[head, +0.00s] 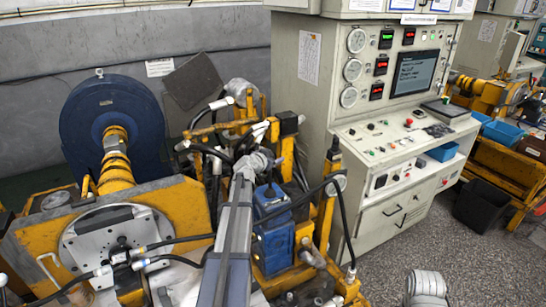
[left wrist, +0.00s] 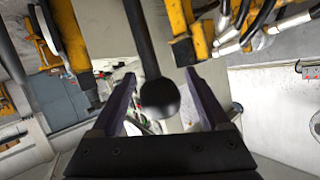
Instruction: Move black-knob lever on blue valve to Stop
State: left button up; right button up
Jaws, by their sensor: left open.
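The black-knob lever shows in the left wrist view as a dark rod with a round black knob (left wrist: 160,98) at its near end. The knob sits between the two spread fingers of my left gripper (left wrist: 160,77), with visible gaps on both sides. In the head view my left gripper (head: 276,161) is above the blue valve (head: 273,232), which stands among yellow frames and black hoses. The lever and its knob cannot be made out in the head view.
Yellow posts (head: 327,215) and black hoses crowd the valve. A large dark blue motor (head: 84,115) stands at the left. A beige control cabinet (head: 312,110) with gauges is to the right. The speckled floor (head: 480,262) at lower right is largely clear.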

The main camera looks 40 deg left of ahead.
pick_arm(q)
jog(key=p+v, duration=0.2)
jog(key=v, duration=0.5)
jog(key=shift+s, duration=0.2)
jog(key=shift+r, duration=0.1)
